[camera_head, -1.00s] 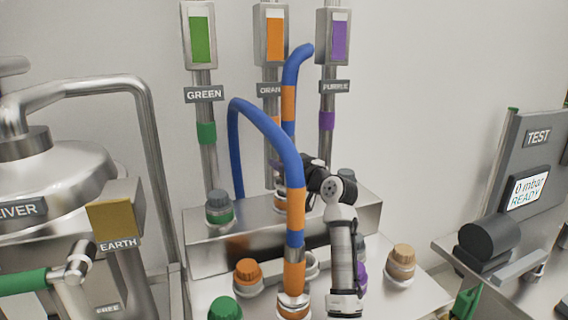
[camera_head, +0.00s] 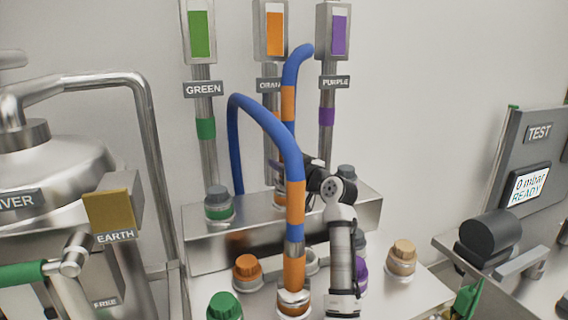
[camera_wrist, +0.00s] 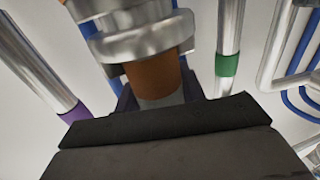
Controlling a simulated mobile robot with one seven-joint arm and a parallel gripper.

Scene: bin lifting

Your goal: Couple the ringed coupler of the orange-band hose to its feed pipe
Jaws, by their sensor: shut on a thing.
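The blue hose with orange bands (camera_head: 297,205) arches up from behind the steel step and comes down at the front. Its front end is at a silver fitting (camera_head: 293,301) on the bench. A second blue length with orange bands (camera_head: 289,100) runs in front of the orange feed pipe (camera_head: 270,135). My gripper (camera_head: 308,172) is beside this pipe, its fingertips partly hidden by the hose. In the wrist view my gripper (camera_wrist: 158,103) is shut around an orange-banded piece (camera_wrist: 155,74) joined to a wide silver ringed coupler (camera_wrist: 135,30). Whether the coupler touches the pipe cannot be told.
The green pipe (camera_head: 206,150) and purple pipe (camera_head: 327,140) stand either side. Capped fittings in green (camera_head: 225,306), orange (camera_head: 247,272) and tan (camera_head: 402,262) crowd the bench. A test station (camera_head: 525,190) is at right, a steel vessel (camera_head: 60,170) at left.

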